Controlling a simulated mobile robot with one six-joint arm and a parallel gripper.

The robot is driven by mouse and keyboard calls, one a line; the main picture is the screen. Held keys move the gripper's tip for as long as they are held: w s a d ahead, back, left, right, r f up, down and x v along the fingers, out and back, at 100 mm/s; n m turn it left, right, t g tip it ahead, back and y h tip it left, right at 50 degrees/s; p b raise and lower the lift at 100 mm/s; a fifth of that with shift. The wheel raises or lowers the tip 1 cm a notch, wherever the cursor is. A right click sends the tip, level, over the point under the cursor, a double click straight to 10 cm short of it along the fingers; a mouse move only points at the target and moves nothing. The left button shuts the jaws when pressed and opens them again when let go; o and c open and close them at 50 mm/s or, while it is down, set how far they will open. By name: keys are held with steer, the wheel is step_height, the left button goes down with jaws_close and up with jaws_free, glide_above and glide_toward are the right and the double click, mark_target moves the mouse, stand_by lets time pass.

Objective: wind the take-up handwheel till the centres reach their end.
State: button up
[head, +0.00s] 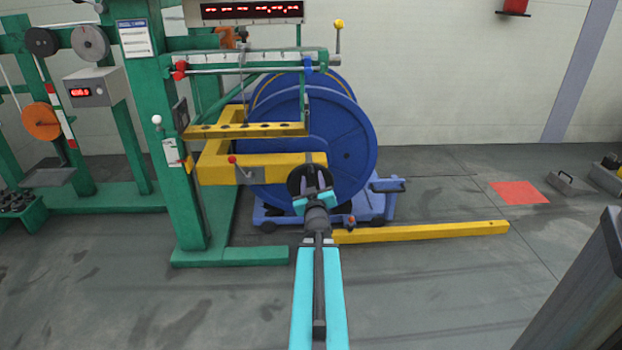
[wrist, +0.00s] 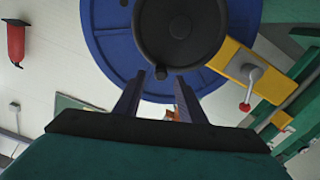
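The take-up handwheel, a dark round disc (head: 294,181), sits at the right end of a yellow arm (head: 215,165), in front of a large blue reel (head: 345,150). In the wrist view the handwheel (wrist: 155,30) fills the top centre, with a small dark knob (wrist: 160,73) at its lower rim. My gripper (head: 316,190) is at the handwheel in the head view and partly covers it. In the wrist view my gripper (wrist: 161,76) has its fingers apart, with the knob seen between the tips and gaps on both sides. Contact cannot be told.
A red-knobbed lever (head: 240,172) stands on the yellow arm left of the handwheel. A green machine frame (head: 165,130) rises at the left. A blue trolley (head: 378,205) is under the reel. A yellow floor bar (head: 430,231) lies to the right; the floor in front is open.

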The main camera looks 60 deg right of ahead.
mark_target(311, 174)
steer(key=shift+b+x, duration=0.55)
steer(key=shift+x, duration=1.65)
jaws_close()
steer(key=shift+a, duration=0.2)
steer(key=shift+d, duration=0.1)
